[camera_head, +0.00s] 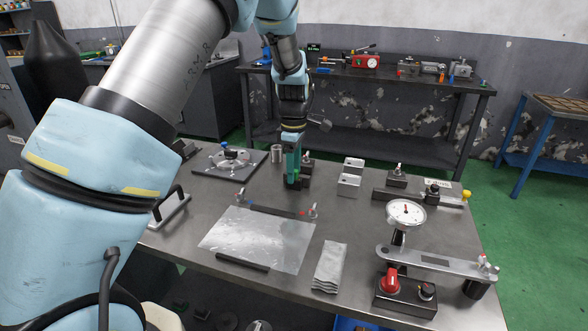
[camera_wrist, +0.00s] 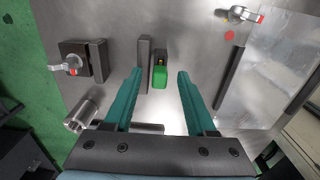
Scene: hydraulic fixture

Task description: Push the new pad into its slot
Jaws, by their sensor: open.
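My gripper (camera_head: 291,180) points down over the back middle of the bench. In the wrist view my gripper (camera_wrist: 160,72) is open, with its two teal fingers apart. A small green block (camera_wrist: 160,77), possibly the new pad, shows between the fingertips, with a gap on both sides. A dark piece with a small yellow mark (camera_wrist: 160,59) adjoins its far end. A dark grey bar (camera_wrist: 144,65) stands beside it on the left. I cannot tell how deep the green block sits in a slot. In the head view my fingers largely hide it.
A clamp block (camera_wrist: 76,64) and a metal cylinder (camera_wrist: 82,115) are left in the wrist view. A clear sheet (camera_head: 258,238), a grey cloth (camera_head: 330,267) and a dial-gauge fixture (camera_head: 405,213) occupy the front of the bench (camera_head: 190,248).

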